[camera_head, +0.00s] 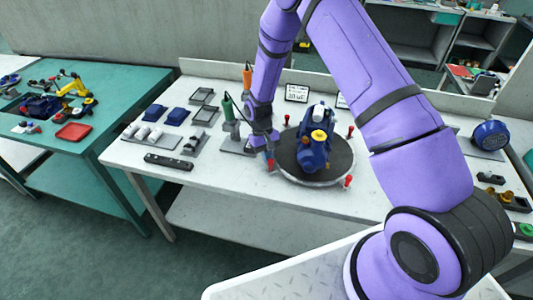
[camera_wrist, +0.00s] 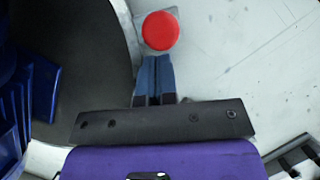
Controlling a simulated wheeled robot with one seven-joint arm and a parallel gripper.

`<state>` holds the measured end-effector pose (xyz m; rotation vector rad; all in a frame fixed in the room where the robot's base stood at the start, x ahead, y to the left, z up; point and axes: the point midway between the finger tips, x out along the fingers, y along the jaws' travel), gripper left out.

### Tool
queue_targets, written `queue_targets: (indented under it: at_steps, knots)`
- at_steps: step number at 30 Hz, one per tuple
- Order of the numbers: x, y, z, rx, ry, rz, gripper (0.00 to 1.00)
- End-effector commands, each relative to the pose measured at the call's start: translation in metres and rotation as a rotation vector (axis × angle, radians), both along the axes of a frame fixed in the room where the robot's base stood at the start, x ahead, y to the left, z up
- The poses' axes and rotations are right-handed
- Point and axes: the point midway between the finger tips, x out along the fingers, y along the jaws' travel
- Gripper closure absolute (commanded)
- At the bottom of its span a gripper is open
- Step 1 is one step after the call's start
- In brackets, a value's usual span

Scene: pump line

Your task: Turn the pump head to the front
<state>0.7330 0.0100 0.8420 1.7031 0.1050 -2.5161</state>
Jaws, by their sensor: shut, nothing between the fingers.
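The blue pump head (camera_head: 315,150), with a yellow cap on it, stands on a round dark turntable (camera_head: 340,165) on the white bench. Several upright red knobs ring the turntable, one at its front (camera_head: 347,182). My gripper (camera_head: 269,150) is low at the turntable's left edge, close to another red knob (camera_head: 270,164). In the wrist view, my gripper (camera_wrist: 154,62) is shut and empty, its fingertips just short of the red knob (camera_wrist: 160,30); whether they touch is unclear. The turntable (camera_wrist: 90,60) and part of the pump head (camera_wrist: 15,110) show at left.
A green-handled tool in a stand (camera_head: 228,108) is close to the left of my gripper. Blue bins (camera_head: 177,116), dark trays (camera_head: 200,97) and a black bar (camera_head: 168,161) lie farther left. The bench front left of the turntable is clear.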

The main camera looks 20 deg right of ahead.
Motion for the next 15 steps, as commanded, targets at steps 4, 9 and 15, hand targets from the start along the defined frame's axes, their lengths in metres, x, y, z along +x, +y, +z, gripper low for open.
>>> queue_targets:
  at_steps: [4,9,15]
  knots:
    - [-0.0065,0.0001,-0.0001,0.0,0.0,0.035,1.0]
    - [-0.0107,0.0001,-0.0003,0.0,0.0,0.059,1.0]
    - [-0.0126,0.0,-0.0003,-0.001,0.001,0.07,1.0]
